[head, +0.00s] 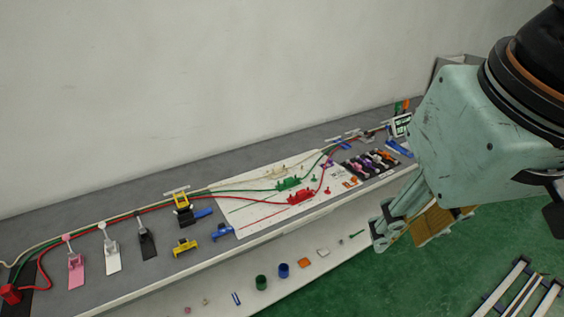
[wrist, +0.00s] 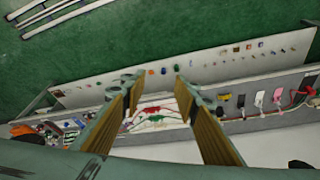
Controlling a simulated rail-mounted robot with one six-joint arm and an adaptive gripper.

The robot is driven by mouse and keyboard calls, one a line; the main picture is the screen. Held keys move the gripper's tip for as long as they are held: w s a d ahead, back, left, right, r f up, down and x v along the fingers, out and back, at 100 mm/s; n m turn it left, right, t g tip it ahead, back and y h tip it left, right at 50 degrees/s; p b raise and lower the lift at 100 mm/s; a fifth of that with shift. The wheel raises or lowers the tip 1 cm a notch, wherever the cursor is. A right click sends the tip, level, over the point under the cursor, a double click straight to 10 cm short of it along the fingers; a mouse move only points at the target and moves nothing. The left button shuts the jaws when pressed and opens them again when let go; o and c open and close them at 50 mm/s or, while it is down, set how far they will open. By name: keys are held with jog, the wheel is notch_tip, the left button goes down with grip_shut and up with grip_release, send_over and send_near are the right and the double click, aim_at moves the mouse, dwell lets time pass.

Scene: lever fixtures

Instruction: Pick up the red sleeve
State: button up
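My gripper (head: 398,238) hangs at the right in the head view, out in front of the bench edge and over the green floor side. In the wrist view my gripper (wrist: 158,88) has its two fingers well apart with nothing between them. No piece is clearly recognisable as the red sleeve. A small reddish piece (head: 187,309) lies on the lower shelf at the bottom of the head view, too small to identify. An orange-red piece (head: 305,262) lies farther right on that shelf, beside a blue cylinder (head: 283,270) and a green cylinder (head: 261,283).
The grey bench (head: 130,283) carries a white board (head: 245,222) with a red fixture (head: 301,197), a green fixture (head: 289,184) and cables. Pink, white and black levers stand at left. A white lower shelf (head: 215,298) runs along its front. Metal rails (head: 520,285) lie on the floor.

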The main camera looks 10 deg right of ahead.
jog(key=w+r+m+g, duration=0.15)
jog(key=w+m, duration=0.25)
jog(key=w, duration=1.4)
jog(key=m+g, duration=0.3)
jog(key=m, duration=0.6)
send_over(301, 191)
notch_tip(301, 191, down, 33)
jog(key=shift+s+r+p, duration=0.15)
jog(key=shift+p, duration=0.25)
jog(key=shift+t, duration=0.25)
jog(key=shift+f+b, duration=0.45)
jog(key=shift+f, duration=3.8)
jog(key=shift+f, duration=0.1)
